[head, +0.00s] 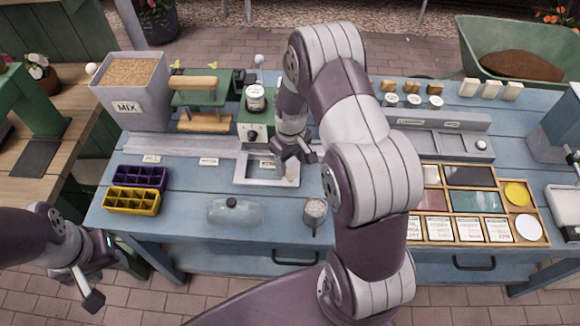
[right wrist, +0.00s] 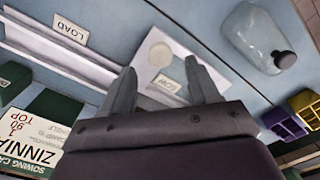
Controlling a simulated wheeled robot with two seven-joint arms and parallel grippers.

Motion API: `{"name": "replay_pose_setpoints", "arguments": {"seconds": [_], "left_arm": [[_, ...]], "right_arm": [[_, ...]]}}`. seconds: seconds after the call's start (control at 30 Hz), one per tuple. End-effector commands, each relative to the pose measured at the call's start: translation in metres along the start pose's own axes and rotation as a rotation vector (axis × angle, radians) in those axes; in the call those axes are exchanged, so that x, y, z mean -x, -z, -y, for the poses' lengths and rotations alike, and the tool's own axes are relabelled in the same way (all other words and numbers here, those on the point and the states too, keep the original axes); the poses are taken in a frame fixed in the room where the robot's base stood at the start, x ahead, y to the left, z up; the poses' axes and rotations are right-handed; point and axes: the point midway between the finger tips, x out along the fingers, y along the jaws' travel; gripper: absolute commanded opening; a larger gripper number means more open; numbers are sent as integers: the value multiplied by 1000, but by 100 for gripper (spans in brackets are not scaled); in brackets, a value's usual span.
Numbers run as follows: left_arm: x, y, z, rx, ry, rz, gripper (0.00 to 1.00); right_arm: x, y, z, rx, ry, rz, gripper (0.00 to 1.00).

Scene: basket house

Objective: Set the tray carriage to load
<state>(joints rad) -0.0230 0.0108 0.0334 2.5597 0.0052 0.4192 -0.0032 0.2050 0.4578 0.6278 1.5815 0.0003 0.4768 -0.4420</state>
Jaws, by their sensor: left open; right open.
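The tray carriage (head: 243,174) is a flat white open frame in front of the green seeder station, with a pale upright knob (head: 291,173) at its right side. In the right wrist view the round white knob (right wrist: 160,53) appears just beyond and between the fingertips. My right gripper (head: 296,156) is open and empty, pointing down close over the knob; contact cannot be told. My left gripper (head: 103,268) is open and empty, off the table's front left.
Purple (head: 140,177) and yellow (head: 132,201) cell trays sit at left. The MIX bin (head: 133,88) is at back left. A wooden organiser (head: 478,216) lies at right.

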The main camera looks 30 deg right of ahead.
Motion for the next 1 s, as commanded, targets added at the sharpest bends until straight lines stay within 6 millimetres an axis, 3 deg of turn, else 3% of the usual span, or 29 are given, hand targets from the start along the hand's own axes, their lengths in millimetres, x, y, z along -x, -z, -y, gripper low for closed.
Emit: {"name": "replay_pose_setpoints", "arguments": {"seconds": [0.2, 0.53, 0.57, 0.73, 1.0], "left_arm": [[6, 1, 0, 0, 0, 0, 43], [6, 1, 0, 0, 0, 0, 43], [6, 1, 0, 0, 0, 0, 43], [6, 1, 0, 0, 0, 0, 43], [7, 1, 0, 0, 0, 0, 43]], "right_arm": [[-37, 0, 0, -1, 0, 0, 60], [-45, 1, 0, -1, -1, -3, 60], [-45, 1, 0, -1, -1, -3, 57], [-44, 1, 0, -1, -1, -3, 2], [-44, -3, -4, -2, -1, -3, 0]]}}
